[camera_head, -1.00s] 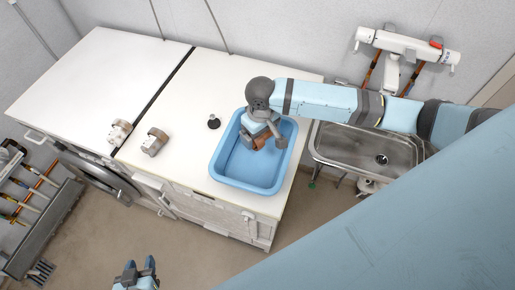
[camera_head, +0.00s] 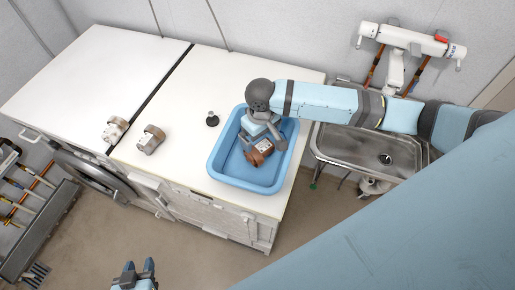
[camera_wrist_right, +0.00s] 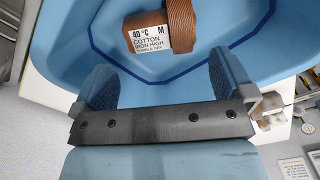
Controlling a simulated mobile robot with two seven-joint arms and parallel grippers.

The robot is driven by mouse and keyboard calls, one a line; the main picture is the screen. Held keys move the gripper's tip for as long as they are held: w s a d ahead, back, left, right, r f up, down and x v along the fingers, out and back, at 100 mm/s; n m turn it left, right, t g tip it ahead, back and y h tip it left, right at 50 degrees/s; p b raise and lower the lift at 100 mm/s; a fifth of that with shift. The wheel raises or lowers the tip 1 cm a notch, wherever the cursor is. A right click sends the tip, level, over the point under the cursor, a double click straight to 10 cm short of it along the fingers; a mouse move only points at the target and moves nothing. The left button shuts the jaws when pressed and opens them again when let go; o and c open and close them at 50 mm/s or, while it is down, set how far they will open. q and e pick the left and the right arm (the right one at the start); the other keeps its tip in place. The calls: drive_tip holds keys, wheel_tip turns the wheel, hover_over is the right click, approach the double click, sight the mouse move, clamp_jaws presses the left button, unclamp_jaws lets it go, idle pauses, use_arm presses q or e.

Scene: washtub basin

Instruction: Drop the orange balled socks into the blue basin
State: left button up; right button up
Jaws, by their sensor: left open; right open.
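The orange-brown balled socks (camera_head: 259,152), ribbed and with a white label, are inside the blue basin (camera_head: 240,183). In the right wrist view the socks (camera_wrist_right: 181,25) show just past the fingertips, apart from them, against the blue basin wall (camera_wrist_right: 75,25). My right gripper (camera_head: 268,132) reaches down over the basin from the right. In the wrist view its two fingers (camera_wrist_right: 163,72) are spread wide with nothing between them. My left gripper (camera_head: 138,270) is open and empty at the bottom edge of the head view, away from the basin.
A steel sink (camera_head: 350,147) is to the right, below a wall tap (camera_head: 410,40).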

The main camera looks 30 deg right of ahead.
wheel_tip(320, 180, up, 13)
drive_tip(key=shift+r+b, duration=0.2)
drive_tip(key=shift+b, duration=0.2)
idle(0.4)
